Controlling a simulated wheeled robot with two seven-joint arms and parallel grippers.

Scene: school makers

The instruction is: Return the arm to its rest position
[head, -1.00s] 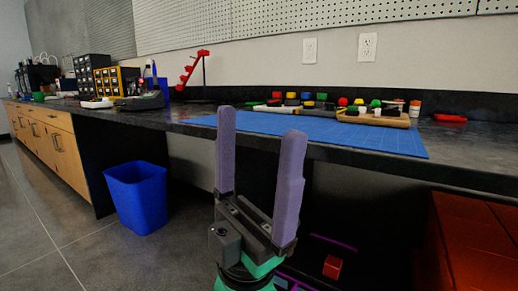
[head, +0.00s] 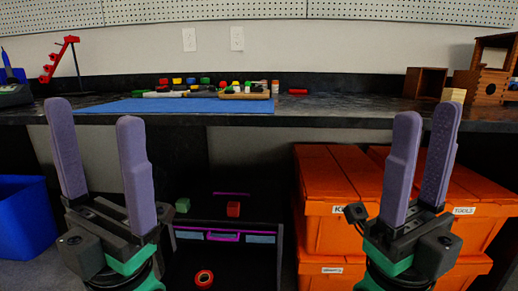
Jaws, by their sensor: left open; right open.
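My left gripper (head: 92,125) is at the left of the head view, its two purple fingers upright, apart and empty. My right gripper (head: 424,135) is at the right, also upright, with its purple fingers apart and nothing between them. Both are in front of the dark workbench (head: 335,111) and touch nothing that I can see. The lower arms run out of the bottom of the picture.
A blue mat (head: 180,105) and a wooden tray (head: 245,95) with small coloured items lie on the bench. Orange crates (head: 335,170) stand below at right, a blue bin (head: 22,215) at far left. A dark shelf unit (head: 255,240) holds a red block (head: 233,209) and a green block (head: 183,205).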

